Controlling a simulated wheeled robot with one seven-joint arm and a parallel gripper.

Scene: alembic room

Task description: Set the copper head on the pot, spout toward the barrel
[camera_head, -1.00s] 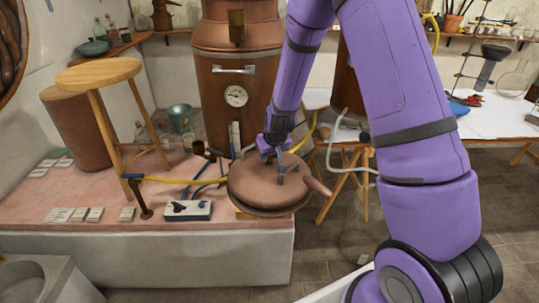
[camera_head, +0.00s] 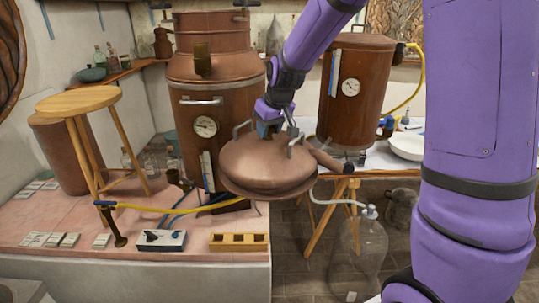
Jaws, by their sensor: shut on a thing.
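The copper head (camera_head: 262,165) is a wide, shallow dome with a short spout (camera_head: 328,160) pointing right. My gripper (camera_head: 272,130) is shut on the top of the head and holds it in the air above the front edge of the pink ledge. The exact grip point is partly hidden by the fingers. The large copper pot (camera_head: 180,125), with a round gauge, stands behind and to the left of the head. The head hides part of its lower right side. The brown barrel (camera_head: 352,115), with its own gauge, stands to the right behind the head.
A wooden block with recesses (camera_head: 239,242) lies on the ledge below the head, beside a switch box (camera_head: 162,241). A wooden stool (camera_head: 82,105) stands left of the pot. A glass carboy (camera_head: 358,255) is on the floor at right. Hoses cross the ledge.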

